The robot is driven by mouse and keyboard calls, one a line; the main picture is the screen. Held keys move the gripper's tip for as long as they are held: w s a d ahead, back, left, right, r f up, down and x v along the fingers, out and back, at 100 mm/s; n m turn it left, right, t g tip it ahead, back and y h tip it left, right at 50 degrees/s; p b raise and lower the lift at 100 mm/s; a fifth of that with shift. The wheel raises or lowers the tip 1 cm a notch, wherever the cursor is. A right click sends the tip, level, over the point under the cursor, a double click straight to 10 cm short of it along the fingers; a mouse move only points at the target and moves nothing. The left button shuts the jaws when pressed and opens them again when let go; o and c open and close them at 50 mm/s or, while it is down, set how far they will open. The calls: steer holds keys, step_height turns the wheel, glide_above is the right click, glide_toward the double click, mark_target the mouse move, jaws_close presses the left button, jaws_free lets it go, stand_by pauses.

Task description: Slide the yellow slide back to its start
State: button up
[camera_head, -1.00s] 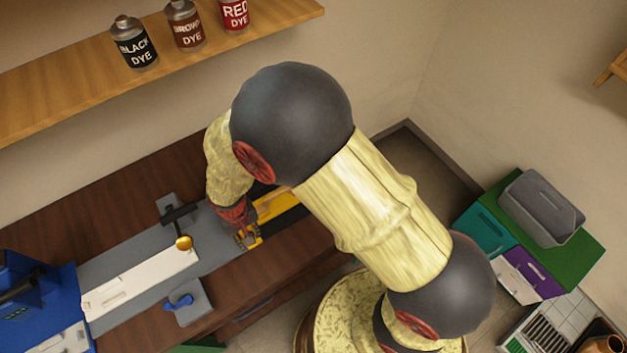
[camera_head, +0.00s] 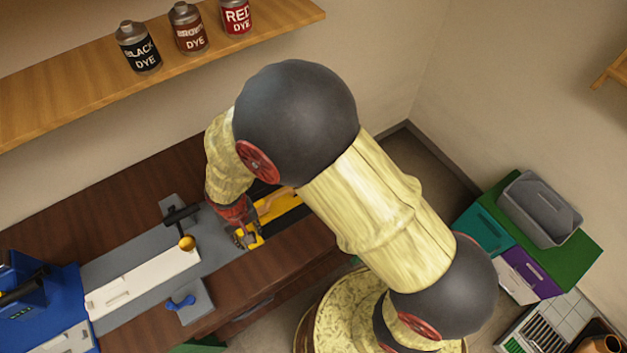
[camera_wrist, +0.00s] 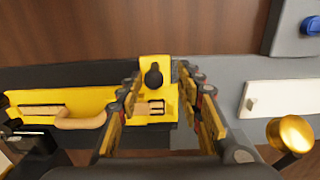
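The yellow slide (camera_wrist: 90,104) lies in a dark track (camera_wrist: 60,76) in the wrist view. My gripper (camera_wrist: 160,82) is over that end. Its fingers stand apart on either side of the plate and knob, with gaps visible. Contact with the slide cannot be made out. In the head view my gripper (camera_head: 246,238) and arm hide part of the slide (camera_head: 280,206).
A brass ball (camera_head: 187,243) on a dark post stands left of my gripper, beside a white strip (camera_head: 140,280) on the grey plate. A blue machine (camera_head: 40,305) is at far left. Dye bottles (camera_head: 190,30) stand on the shelf above. Bare wooden bench lies behind the track.

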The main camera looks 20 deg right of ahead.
steer(key=shift+r+p, duration=1.2)
steer(key=shift+r, duration=0.8)
steer(key=shift+f, duration=0.1)
steer(key=s+d+r+m+t+b, duration=0.1)
steer(key=s+d+r+b, duration=0.3)
steer(key=d+r, duration=0.7)
steer(key=s+d+r+m+t+b, duration=0.2)
steer(key=s+d+r+t+b, duration=0.2)
steer(key=d+r+b, duration=0.5)
steer(key=d+r, duration=0.1)
steer(key=d, duration=0.5)
steer(key=shift+s+d+r+t, duration=0.2)
steer(key=shift+s+r+t, duration=0.1)
steer(key=shift+r, duration=0.1)
